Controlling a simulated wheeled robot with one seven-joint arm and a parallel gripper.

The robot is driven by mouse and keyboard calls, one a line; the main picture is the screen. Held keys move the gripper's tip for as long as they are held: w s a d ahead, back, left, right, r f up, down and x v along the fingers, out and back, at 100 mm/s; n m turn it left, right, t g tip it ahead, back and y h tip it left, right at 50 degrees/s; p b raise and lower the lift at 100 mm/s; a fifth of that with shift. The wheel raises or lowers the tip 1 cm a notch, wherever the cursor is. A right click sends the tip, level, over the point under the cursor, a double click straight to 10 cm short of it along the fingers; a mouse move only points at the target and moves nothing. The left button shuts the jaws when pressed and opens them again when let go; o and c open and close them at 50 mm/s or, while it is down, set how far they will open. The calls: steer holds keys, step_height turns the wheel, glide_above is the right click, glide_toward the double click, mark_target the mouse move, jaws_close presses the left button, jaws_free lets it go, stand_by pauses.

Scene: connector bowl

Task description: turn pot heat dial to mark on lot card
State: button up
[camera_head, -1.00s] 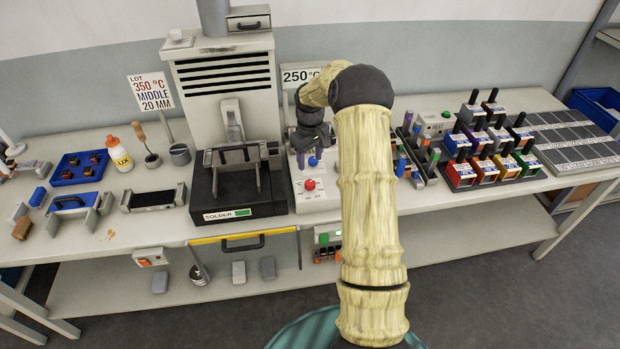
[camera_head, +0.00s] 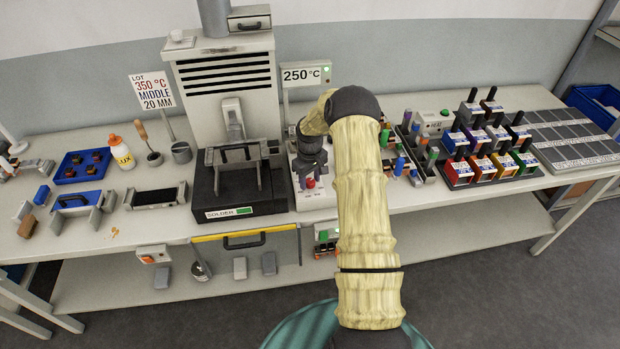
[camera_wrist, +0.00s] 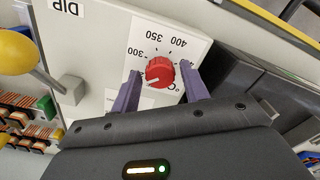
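The lot card (camera_head: 152,91) stands at the back left and reads 350 °C, MIDDLE, 20 MM. The pot display (camera_head: 304,74) reads 250 °C. The red heat dial (camera_wrist: 160,72) sits on a white panel with marks for 300, 350 and 400 in the wrist view. Its pale pointer line faces the lower left there, away from the 350 mark. In the head view the dial (camera_head: 310,183) shows just below my gripper. My gripper (camera_wrist: 160,71) is open, with one purple finger on each side of the dial; I cannot tell whether they touch it.
The black solder pot (camera_head: 238,193) stands left of the dial panel. A yellow ball-ended lever (camera_wrist: 17,50) and a grey block are left of the dial in the wrist view.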

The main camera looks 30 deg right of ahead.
steer(key=c, duration=0.7)
steer(key=shift+m, duration=0.3)
steer(key=m+b, duration=0.2)
steer(key=m, duration=0.1)
steer(key=shift+f+m+b, duration=0.1)
steer(key=shift+m+b, duration=0.25)
steer(key=shift+m, duration=0.05)
steer(key=m+b, duration=0.1)
steer(key=m, duration=0.2)
steer(key=shift+m, duration=0.3)
steer(key=m+b, duration=0.1)
steer(key=m, duration=1)
steer(key=shift+m, duration=0.4)
